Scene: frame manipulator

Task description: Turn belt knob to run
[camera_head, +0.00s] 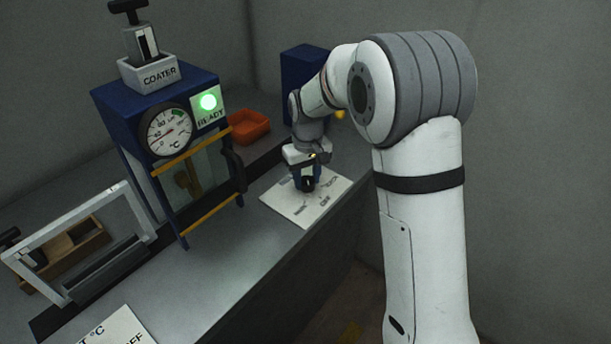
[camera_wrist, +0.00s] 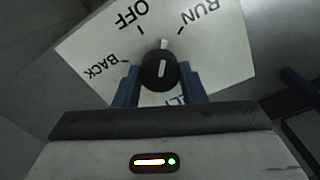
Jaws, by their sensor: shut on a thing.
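The belt knob (camera_wrist: 160,71) is a round black knob with a white pointer line, on a white label plate (camera_wrist: 90,50). In the wrist view the plate reads BACK at left, OFF at upper left and RUN at upper right; a lower word is partly hidden by my gripper. The pointer stands between the OFF and RUN ticks. My gripper (camera_wrist: 160,84) is shut on the knob, one blue finger on each side. In the head view my gripper (camera_head: 306,178) is lowered over the plate (camera_head: 283,205), with the dark knob (camera_head: 308,185) between its fingers.
A blue coater (camera_head: 110,105) with a dial gauge (camera_head: 168,131) and a green READY lamp (camera_head: 208,102) stands left of my arm. An orange tray (camera_head: 249,126) lies behind. A grey frame (camera_head: 70,240) and another label plate (camera_head: 115,328) are at front left. The bench edge runs close by the knob plate.

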